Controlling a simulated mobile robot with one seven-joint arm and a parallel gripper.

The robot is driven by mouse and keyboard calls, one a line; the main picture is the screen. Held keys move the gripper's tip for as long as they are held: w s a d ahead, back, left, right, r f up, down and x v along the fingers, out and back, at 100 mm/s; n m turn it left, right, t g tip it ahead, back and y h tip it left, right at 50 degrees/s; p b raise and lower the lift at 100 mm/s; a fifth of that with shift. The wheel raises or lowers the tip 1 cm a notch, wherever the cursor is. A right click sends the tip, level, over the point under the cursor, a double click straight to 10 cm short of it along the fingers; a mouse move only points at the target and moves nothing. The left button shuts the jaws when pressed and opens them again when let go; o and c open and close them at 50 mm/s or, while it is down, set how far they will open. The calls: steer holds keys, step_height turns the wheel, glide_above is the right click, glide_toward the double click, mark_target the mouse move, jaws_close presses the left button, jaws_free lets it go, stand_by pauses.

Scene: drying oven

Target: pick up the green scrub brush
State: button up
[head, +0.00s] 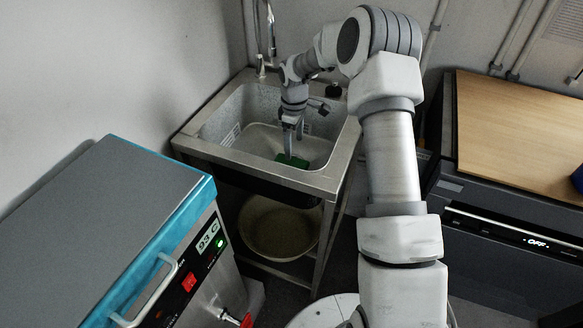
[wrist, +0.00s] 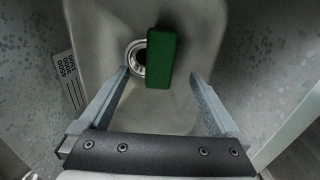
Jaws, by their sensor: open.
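The green scrub brush (wrist: 160,58) lies in the sink basin, beside and partly over the round drain (wrist: 137,60) in the wrist view. In the head view the brush (head: 292,161) shows as a green patch just below my gripper (head: 289,146). In the wrist view my gripper (wrist: 162,82) is open, with one finger on each side of the brush's near end and clear space on both sides. Nothing is held. How far the fingertips are above the brush is hard to tell.
The metal sink (head: 345,160) has raised rims around the basin, with a faucet (head: 264,40) at its back. A blue-edged heated unit (head: 190,215) stands at left. A round bowl (head: 262,240) sits under the sink. A wooden-topped dark cabinet (head: 520,130) stands at right.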

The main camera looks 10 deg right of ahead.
mark_target(292, 161)
step_height(292, 161, down, 4)
steer(key=shift+r, duration=0.2)
steer(key=f, duration=0.1)
steer(key=f+b, duration=0.1)
steer(key=f, duration=0.1)
steer(key=f+b, duration=0.1)
steer(key=f, duration=0.1)
steer(key=shift+w+a, duration=0.2)
steer(key=shift+a, duration=0.1)
jaws_close()
step_height(292, 161, up, 10)
steer(key=shift+r+p, duration=0.1)
steer(key=shift+p, duration=1.1)
